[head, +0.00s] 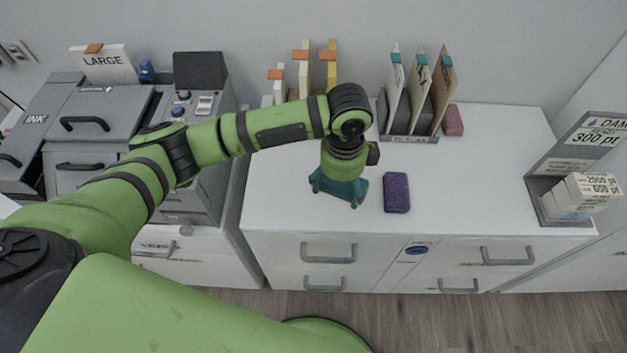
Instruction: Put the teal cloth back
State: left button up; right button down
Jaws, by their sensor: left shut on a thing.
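The teal cloth (352,193) shows at the lower end of my left arm, low over the white desk top. My left gripper (340,180) points down and is shut on the cloth. The wrist above hides the fingers and part of the cloth. I cannot tell whether the cloth touches the desk top. My right gripper is not in view.
A purple block (397,193) lies just right of the cloth. Behind stand a rack of upright cards (412,138) and orange-tipped boards (331,65). A dark red block (453,120) is by the rack. A grey card stand (548,205) is at right. The desk top (480,185) between is clear.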

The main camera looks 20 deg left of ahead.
pick_arm(q)
jog(key=w+a+f, duration=0.1)
jog(key=a, duration=0.1)
jog(key=w+a+f, duration=0.1)
jog(key=a+f, duration=0.1)
jog(key=w+a+f+p, duration=0.1)
jog(key=a, duration=0.1)
jog(key=shift+w+a+f, duration=0.15)
jog(key=shift+w+a, duration=0.05)
jog(key=shift+a, duration=0.05)
jog(key=shift+w+a+f, duration=0.25)
jog(key=shift+a+f, duration=0.15)
jog(key=shift+f, duration=1.9)
jog(key=o, duration=1.1)
jog(key=shift+f, duration=0.1)
jog(key=shift+c, duration=0.2)
notch_tip(320, 180, up, 12)
jog(key=shift+b, duration=0.4)
